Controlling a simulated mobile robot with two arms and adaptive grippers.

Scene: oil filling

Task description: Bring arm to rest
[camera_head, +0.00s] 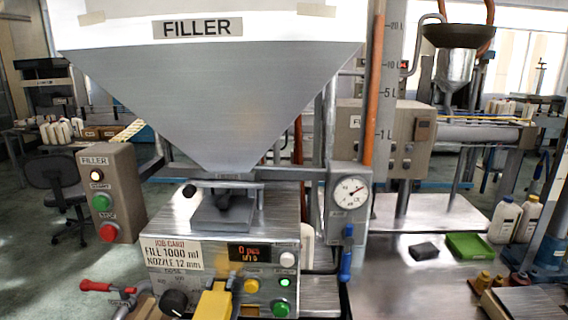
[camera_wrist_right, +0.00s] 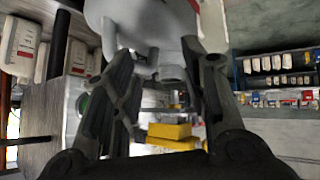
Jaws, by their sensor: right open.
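My right gripper (camera_wrist_right: 168,62) shows only in the right wrist view. Its two dark fingers stand apart, open. A pale grey-white rounded object (camera_wrist_right: 150,22) with short stubs fills the top of that view, behind and between the fingertips; I cannot tell what it is or whether the fingers touch it. I make out no gripper in the head view, and my left gripper is in neither view.
In the head view the grey filler hopper (camera_head: 215,95) stands over a metal machine with a control panel (camera_head: 222,268). A start-stop box (camera_head: 110,195) is at left, a pressure gauge (camera_head: 351,191) at right. The metal bench holds a green tray (camera_head: 470,246) and white bottles (camera_head: 504,220).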

